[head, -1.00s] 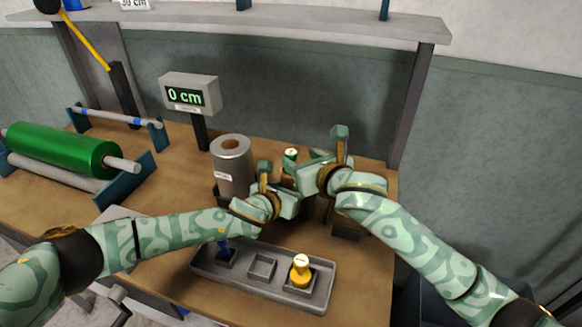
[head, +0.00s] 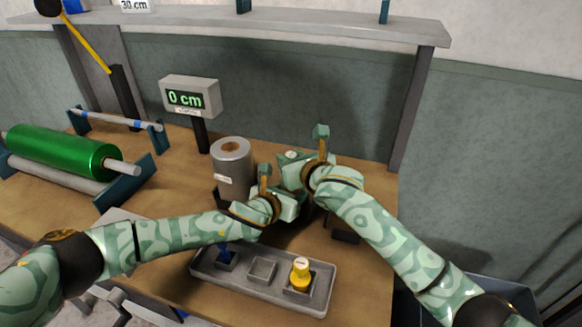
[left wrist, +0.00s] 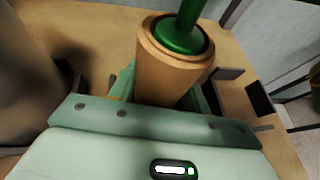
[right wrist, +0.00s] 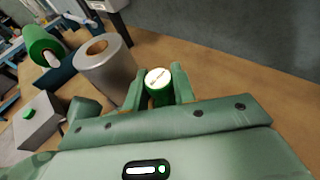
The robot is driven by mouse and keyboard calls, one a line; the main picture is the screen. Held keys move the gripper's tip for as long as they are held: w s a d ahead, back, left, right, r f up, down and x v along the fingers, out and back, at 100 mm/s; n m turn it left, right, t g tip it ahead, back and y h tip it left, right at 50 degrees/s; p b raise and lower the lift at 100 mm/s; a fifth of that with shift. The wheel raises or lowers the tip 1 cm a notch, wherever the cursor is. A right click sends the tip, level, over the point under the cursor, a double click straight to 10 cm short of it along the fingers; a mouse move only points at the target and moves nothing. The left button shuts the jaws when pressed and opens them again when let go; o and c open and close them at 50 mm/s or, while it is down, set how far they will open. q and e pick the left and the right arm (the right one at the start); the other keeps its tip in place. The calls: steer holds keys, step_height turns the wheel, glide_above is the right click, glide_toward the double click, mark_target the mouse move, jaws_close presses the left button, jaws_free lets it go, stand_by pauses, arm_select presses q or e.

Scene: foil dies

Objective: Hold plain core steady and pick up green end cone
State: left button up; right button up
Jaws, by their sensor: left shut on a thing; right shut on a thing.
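The plain core (left wrist: 168,72) is a brown cardboard tube standing upright in the left wrist view, mostly hidden in the head view. My left gripper (head: 290,207) is shut on its side. The green end cone (left wrist: 182,36) sits in the core's top mouth, its green stem rising out of it. In the right wrist view the cone's round white top (right wrist: 158,80) shows between the fingers of my right gripper (right wrist: 158,92), which is shut on it. The right gripper is above the left one in the head view.
A silver foil roll (head: 232,165) stands close left of the grippers. In front lies a grey tray (head: 214,277) with a blue piece (head: 225,256), a yellow cone (head: 300,275) and an empty middle pocket. A display (head: 188,98) reads 0 cm. A green roll (head: 60,152) lies left.

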steer(key=shift+r, duration=0.1)
step_height(320, 180, up, 10)
steer(key=shift+f, duration=0.1)
arm_select(q)
steer(key=o, duration=1)
steer(key=shift+o, duration=0.2)
